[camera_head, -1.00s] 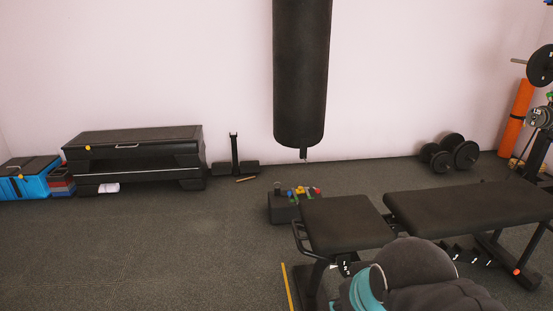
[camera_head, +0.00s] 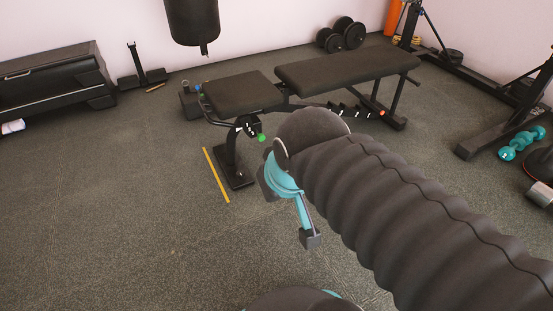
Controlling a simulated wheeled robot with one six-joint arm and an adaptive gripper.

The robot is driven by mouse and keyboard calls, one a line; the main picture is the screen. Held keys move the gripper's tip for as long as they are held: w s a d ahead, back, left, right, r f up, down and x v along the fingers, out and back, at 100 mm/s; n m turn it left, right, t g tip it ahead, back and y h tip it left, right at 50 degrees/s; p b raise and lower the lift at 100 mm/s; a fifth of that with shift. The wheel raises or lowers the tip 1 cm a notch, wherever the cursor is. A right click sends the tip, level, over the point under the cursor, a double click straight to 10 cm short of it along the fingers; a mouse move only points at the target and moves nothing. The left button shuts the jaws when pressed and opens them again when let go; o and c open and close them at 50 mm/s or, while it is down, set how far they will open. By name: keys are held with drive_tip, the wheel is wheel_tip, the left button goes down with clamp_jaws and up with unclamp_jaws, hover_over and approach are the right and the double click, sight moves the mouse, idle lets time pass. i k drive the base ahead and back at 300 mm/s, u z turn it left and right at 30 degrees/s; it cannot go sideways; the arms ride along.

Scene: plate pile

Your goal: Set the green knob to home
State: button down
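The green knob (camera_head: 262,138) is a small bright green ball on the near side of the black adjustable bench (camera_head: 240,92), below the seat, beside a dark bracket with white marks. My gripper (camera_head: 288,208), teal and dark grey, hangs from my thick ribbed arm, in the picture to the right of and below the knob. It shows apart from the knob. One finger with a grey tip points down. The rest of the gripper is partly hidden by the arm, so its opening does not show clearly.
A yellow strip (camera_head: 216,174) lies on the floor left of the bench foot. A punching bag (camera_head: 193,20) hangs behind. Black dumbbells (camera_head: 341,35) are at the back, teal ones (camera_head: 521,143) at the right.

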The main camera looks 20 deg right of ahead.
sight(261, 137)
drive_tip(key=z, duration=0.2)
drive_tip(key=k, duration=0.3)
drive_tip(key=u, duration=1.1)
drive_tip(key=i, duration=1.35)
drive_tip(key=z, duration=1)
